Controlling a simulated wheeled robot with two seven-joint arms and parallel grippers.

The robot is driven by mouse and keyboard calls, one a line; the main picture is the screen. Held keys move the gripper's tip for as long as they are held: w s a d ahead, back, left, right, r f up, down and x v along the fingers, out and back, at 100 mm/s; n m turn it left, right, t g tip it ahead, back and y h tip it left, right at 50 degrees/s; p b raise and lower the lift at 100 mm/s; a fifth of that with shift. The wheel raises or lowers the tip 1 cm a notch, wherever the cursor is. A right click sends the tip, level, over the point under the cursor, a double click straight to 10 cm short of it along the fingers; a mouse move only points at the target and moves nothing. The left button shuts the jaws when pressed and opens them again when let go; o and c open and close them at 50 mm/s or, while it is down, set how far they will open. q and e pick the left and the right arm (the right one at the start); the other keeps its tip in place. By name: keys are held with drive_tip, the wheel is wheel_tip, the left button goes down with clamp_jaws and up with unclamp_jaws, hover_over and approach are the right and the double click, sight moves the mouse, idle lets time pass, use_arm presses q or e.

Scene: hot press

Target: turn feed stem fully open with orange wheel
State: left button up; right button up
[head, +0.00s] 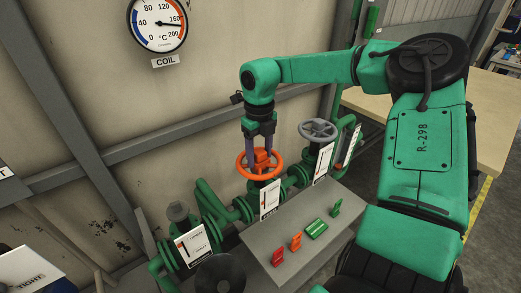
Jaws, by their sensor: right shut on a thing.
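The orange wheel (245,172) sits over the middle valve of the green pipework, with a white card (270,199) just in front of it. My right gripper (260,154) comes down from above, its fingers pointing down at the wheel's hub, and it is shut on the wheel. The fingertips are partly lost against the raised hub. The stem under the wheel is hidden, so I cannot tell how the wheel sits on it or how far it is turned. My left gripper is not in view.
A grey handwheel (318,128) tops the valve at right, close to my right forearm. A valve with a grey top (178,211) stands at left. A grey shelf (335,222) in front bears red, orange and green pieces. A COIL gauge (158,24) hangs on the wall.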

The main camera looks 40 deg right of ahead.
drive_tip(key=n, duration=0.3)
drive_tip(key=shift+n, duration=0.3)
drive_tip(key=shift+n, duration=0.6)
drive_tip(key=n, duration=0.4)
drive_tip(key=shift+n, duration=0.3)
drive_tip(key=n, duration=0.4)
drive_tip(key=shift+n+p, duration=0.35)
drive_tip(key=shift+n, duration=0.05)
drive_tip(key=n, duration=0.9)
drive_tip(key=shift+n, duration=0.4)
